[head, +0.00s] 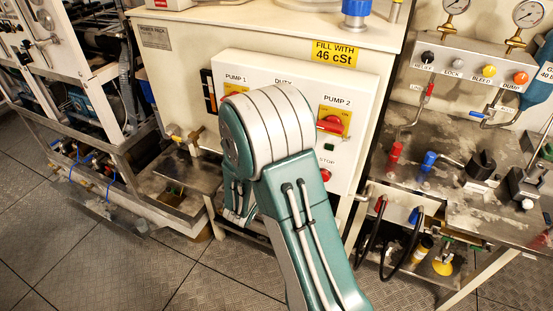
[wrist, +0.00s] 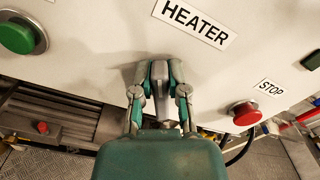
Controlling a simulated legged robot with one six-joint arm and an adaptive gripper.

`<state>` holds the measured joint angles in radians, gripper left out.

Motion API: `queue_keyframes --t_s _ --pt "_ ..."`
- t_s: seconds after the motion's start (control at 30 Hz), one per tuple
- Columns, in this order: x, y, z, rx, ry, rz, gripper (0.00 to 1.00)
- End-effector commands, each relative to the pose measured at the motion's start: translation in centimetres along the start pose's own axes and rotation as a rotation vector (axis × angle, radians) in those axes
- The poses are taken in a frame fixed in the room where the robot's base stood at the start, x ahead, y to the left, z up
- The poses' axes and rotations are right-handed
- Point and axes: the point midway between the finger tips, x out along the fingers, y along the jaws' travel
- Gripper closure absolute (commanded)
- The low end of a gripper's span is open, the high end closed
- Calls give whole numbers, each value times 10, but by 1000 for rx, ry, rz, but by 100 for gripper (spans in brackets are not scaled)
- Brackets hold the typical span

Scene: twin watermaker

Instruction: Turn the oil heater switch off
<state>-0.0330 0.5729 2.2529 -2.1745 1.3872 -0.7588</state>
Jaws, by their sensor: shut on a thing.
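The oil heater switch (wrist: 160,92) shows in the wrist view as a grey piece under the HEATER label (wrist: 194,23), on the white panel. My gripper (wrist: 159,70) is shut on it, one finger on each side. The switch's lower part is hidden behind my gripper body, and I cannot read its setting.
A green button (wrist: 17,37) lies left of my gripper and a red STOP button (wrist: 245,113) lies right in the wrist view. In the head view, the PUMP 2 switch (head: 331,122) is right of my arm. A metal bench (head: 440,135) with valves stands at right.

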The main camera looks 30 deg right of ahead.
Motion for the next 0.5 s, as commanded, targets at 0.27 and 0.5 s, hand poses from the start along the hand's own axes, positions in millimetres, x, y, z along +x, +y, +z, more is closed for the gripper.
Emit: queue_keyframes --t_s 0.27,0.5 --pt "0 9 1 -258 -6 7 100" --pt "0 14 -1 -487 -7 7 100"
